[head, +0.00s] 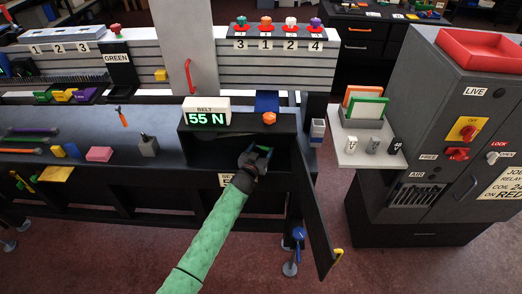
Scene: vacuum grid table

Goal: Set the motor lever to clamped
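My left gripper (257,158) reaches into the dark open compartment (222,144) under the "BELT 55 N" display (208,117). Its green-sleeved arm comes up from the bottom of the picture. A small green and dark piece shows at the fingertips; I cannot tell whether it is the motor lever or part of the gripper. The fingers are too small and dark to tell open from shut. No motor lever can be made out clearly, nor its setting; the inside is dark and partly behind the gripper. My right gripper is not in view.
The compartment's dark door (314,215) stands open at the right, with a yellow handle (338,253). An orange knob (269,118) sits on the housing above. A grey cabinet (400,130) with a red tray (483,50) stands farther right. Floor is clear between door and cabinet.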

